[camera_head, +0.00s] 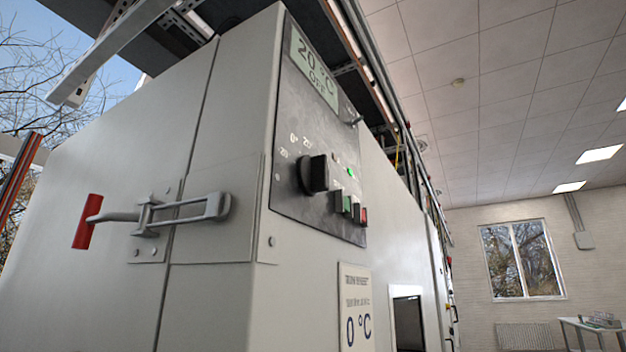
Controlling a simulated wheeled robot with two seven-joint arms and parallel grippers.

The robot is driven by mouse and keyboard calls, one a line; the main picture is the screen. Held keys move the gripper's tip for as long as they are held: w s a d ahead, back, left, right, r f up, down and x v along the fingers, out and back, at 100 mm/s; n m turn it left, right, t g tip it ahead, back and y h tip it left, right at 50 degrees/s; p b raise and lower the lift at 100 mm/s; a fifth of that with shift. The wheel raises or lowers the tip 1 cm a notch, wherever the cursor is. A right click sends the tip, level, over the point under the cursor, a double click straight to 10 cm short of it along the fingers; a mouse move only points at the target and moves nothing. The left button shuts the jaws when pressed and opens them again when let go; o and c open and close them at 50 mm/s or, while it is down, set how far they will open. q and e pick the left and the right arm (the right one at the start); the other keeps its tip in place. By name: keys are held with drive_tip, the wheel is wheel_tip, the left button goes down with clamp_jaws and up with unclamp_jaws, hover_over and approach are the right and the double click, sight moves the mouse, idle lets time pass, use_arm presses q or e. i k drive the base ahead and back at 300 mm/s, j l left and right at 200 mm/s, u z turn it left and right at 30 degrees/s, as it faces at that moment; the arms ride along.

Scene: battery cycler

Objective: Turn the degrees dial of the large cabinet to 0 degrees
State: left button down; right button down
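The large grey cabinet (245,110) fills the left and middle of the head view. Its dark control panel (285,225) faces right and carries a black degrees dial (315,174). Marks around the dial include 20 and 0; which mark it points at is hard to tell. The display (314,68) above reads 20 °C and OFF. Green and red buttons (350,208) sit beside the dial, and a small green light (350,171) is lit. A sign (356,310) below reads 0 °C. Neither gripper is in view.
A latch with a red handle (87,222) sticks out from the cabinet's left face. Metal rails (110,45) run overhead. A dark opening (408,322) is low on the cabinet's right face. The room is open to the right, with a window (522,260) and a small table (598,328) far off.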

sight(313, 172)
drive_tip(key=i+l+u, duration=0.1)
drive_tip(key=l+u, duration=0.2)
drive_tip(key=l, duration=0.7)
drive_tip(key=l+u, duration=0.3)
drive_tip(key=l, duration=0.65)
drive_tip(key=k+l+u, duration=0.15)
drive_tip(key=l+u, duration=0.2)
drive_tip(key=l, duration=0.6)
